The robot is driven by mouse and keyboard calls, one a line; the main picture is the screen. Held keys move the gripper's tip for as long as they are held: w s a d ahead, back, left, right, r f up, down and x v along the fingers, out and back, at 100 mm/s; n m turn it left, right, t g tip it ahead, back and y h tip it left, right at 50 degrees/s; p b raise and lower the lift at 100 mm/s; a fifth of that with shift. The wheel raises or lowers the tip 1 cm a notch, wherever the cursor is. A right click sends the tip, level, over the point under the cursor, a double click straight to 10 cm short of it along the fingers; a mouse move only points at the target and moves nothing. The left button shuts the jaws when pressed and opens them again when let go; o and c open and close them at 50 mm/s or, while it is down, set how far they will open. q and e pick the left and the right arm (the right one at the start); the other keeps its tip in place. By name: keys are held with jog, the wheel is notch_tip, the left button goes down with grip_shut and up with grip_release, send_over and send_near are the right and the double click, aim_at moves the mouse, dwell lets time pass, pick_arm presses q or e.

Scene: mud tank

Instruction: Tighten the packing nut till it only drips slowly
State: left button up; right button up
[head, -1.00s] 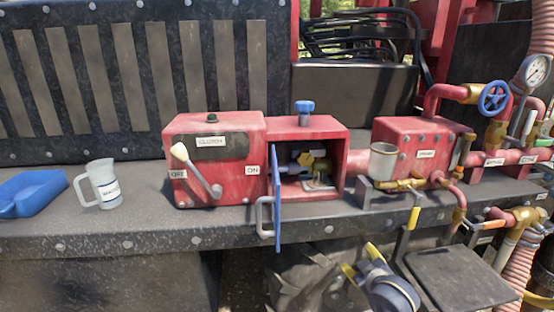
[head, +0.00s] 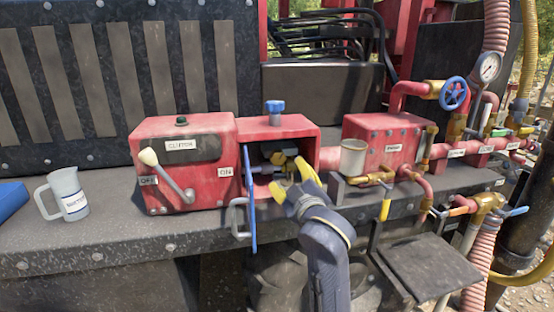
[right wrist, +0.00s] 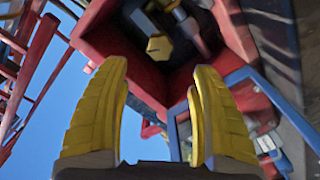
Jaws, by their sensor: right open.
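A brass hex nut (right wrist: 158,47), which looks like the packing nut, sits inside the red open-fronted box (head: 301,127). In the head view its brass fitting (head: 280,157) is partly hidden behind my right gripper (head: 293,177). My right gripper, with yellow fingers, is at the front opening of the box. In the right wrist view its fingers (right wrist: 160,105) are spread with nothing between them, and the nut lies ahead of them, apart from them. Whether water drips from the nut cannot be seen. My left gripper is out of view.
The blue door (head: 250,200) stands open at the box's left edge. A red box with a white-knobbed lever (head: 170,175) stands left of it. A grey cup (head: 353,158) and brass valves are close on the right. A white jug (head: 68,195) stands far left.

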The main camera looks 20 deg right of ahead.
aim_at(280, 160)
jog(key=w, duration=1.2)
jog(key=shift+w+d, duration=0.3)
jog(key=shift+c, duration=0.4)
jog(key=c, duration=1.2)
